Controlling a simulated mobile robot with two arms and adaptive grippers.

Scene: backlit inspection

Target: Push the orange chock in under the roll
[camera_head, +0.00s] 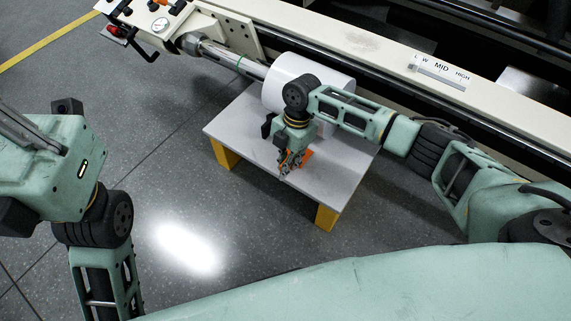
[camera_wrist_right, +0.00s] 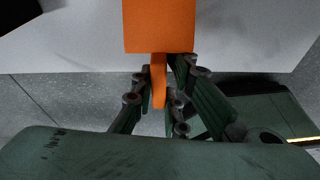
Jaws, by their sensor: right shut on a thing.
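The white roll (camera_head: 284,84) is on a shaft above a low light-topped table (camera_head: 335,185). The orange chock (camera_head: 307,155) is at the table top in front of the roll, mostly hidden by my right gripper (camera_head: 288,164). In the right wrist view the chock (camera_wrist_right: 158,28) is a plain orange block with a narrow tab. The fingers of my right gripper (camera_wrist_right: 160,85) are shut on that tab, with the block beyond them. The gap between chock and roll is hidden by my right arm.
A cream machine beam (camera_head: 385,55) with a LOW-MID-HIGH scale runs behind the roll. The shaft (camera_head: 232,57) joins a bracket with a gauge (camera_head: 160,25) at left. The table has yellow legs (camera_head: 326,217). Grey floor (camera_head: 165,165) left of the table is clear.

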